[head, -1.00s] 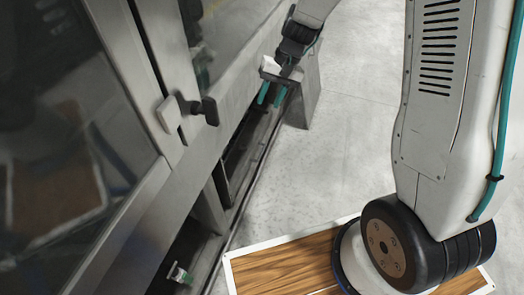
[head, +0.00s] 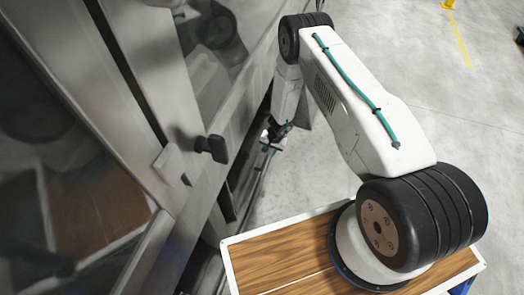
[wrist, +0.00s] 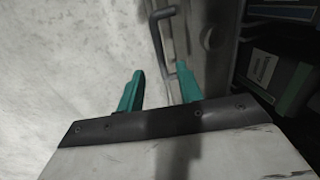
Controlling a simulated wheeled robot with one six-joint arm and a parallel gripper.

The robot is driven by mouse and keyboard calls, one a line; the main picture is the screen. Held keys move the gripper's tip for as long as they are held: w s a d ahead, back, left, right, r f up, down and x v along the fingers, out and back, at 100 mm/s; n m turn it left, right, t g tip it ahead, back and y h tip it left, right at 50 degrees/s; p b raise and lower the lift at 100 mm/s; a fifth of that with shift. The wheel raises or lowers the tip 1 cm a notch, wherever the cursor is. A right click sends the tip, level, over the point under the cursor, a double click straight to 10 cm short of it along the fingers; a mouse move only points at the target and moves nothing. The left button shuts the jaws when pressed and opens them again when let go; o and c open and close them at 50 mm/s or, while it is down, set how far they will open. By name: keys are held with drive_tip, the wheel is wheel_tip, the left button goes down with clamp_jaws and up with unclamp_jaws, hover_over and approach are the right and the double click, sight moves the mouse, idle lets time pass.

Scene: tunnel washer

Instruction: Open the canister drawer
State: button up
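My gripper (wrist: 160,73) has two teal fingers, spread apart with nothing between their tips. A grey bar handle (wrist: 163,45) lies just ahead of the fingertips in the wrist view, its lower end close to the right finger. I cannot tell whether they touch. The handle is fixed to a grey metal front (wrist: 203,40), which looks like the drawer's front. A green-and-grey container with a pale label (wrist: 262,66) sits in the dark space to the right. In the head view my gripper (head: 270,143) is low beside the machine; the handle cannot be made out there.
The steel machine (head: 130,75) with glass panels fills the left. A black knob (head: 212,148) sticks out from its door frame. Open grey floor (head: 440,130) lies to the right of my arm.

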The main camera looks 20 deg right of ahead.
sight(265, 160)
drive_tip(key=f, duration=0.2)
drive_tip(key=w+f, duration=0.1)
drive_tip(key=f, duration=0.2)
drive_tip(key=a+f, duration=0.1)
drive_tip(key=f, duration=0.2)
drive_tip(key=shift+w+f, duration=0.15)
drive_tip(key=shift+f, duration=0.1)
clamp_jaws()
